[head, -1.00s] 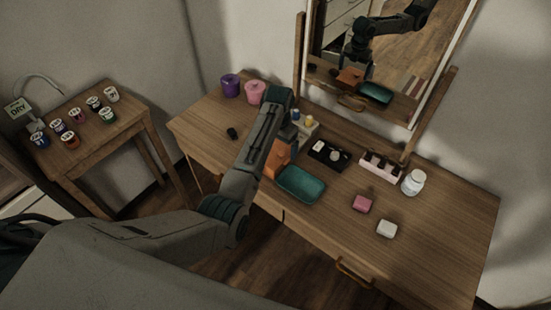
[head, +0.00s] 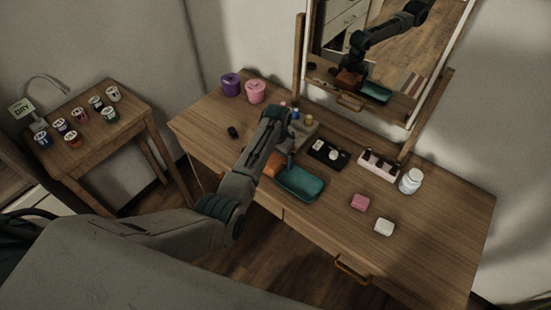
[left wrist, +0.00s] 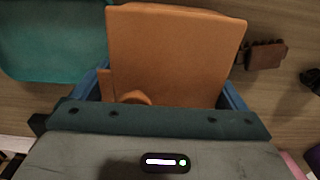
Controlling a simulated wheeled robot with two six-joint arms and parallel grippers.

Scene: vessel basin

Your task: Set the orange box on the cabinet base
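The orange box (head: 273,165) is on the wooden dressing table, beside the left end of a teal tray. My left gripper (head: 282,158) reaches down onto it from above. In the left wrist view the orange box (left wrist: 175,50) fills the space between my two blue fingers, one along each side. I cannot tell whether the fingers press on it. The box seems to rest on the tabletop. A cabinet with a pale bottom panel (head: 45,205) shows only partly at the left edge; it may be the cabinet base. My right gripper is out of view.
The teal tray (head: 301,184) lies close to the box. Behind are a black tray (head: 328,154), a bottle rack (head: 378,167) and a white jar (head: 411,181). Purple (head: 230,85) and pink (head: 256,91) pots stand back left. A side table (head: 90,142) holds several cups.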

